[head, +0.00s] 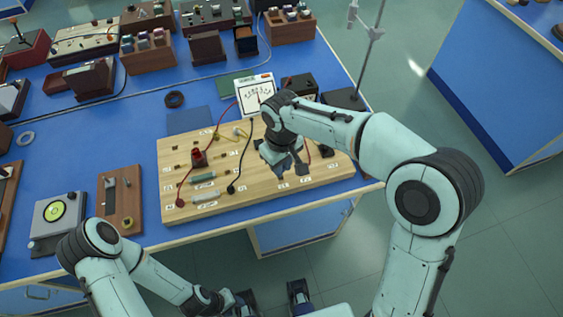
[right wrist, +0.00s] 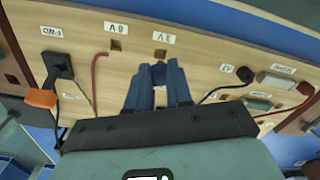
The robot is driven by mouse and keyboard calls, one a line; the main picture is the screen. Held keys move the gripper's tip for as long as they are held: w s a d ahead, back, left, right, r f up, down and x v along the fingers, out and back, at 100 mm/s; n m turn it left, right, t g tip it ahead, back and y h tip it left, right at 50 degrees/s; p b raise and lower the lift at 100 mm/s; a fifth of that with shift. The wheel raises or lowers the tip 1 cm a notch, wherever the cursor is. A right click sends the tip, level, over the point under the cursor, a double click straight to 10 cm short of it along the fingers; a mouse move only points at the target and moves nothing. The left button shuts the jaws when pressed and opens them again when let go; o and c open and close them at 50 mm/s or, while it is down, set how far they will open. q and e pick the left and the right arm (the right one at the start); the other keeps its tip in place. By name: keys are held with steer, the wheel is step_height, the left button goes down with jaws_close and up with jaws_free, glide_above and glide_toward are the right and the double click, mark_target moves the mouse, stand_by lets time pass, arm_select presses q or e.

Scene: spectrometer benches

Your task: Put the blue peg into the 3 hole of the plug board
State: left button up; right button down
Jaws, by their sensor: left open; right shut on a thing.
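The plug board (head: 270,192) is a pale wooden board on the blue bench, with labelled square holes and several plugged parts. My right gripper (head: 292,170) is over its right half. In the right wrist view its two dark blue fingers (right wrist: 158,92) are shut on a small dark blue piece, apparently the blue peg (right wrist: 158,70). The "3 V" label (right wrist: 165,38) and a dark hole (right wrist: 160,53) lie just beyond the fingertips. I cannot tell whether the peg touches the board. My left gripper (head: 270,296) is open and empty, low in front of the bench.
A white meter (head: 255,95) stands behind the board. Red, black and yellow leads cross the board.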

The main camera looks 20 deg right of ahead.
steer(key=shift+f+b, duration=0.8)
steer(key=shift+f, duration=0.35)
steer(key=shift+f+b, duration=0.5)
steer(key=shift+f, duration=0.4)
steer(key=c, duration=0.9)
jaws_free()
steer(key=shift+c, duration=0.2)
step_height(320, 180, up, 14)
steer(key=p, duration=0.2)
steer(key=shift+f, duration=0.25)
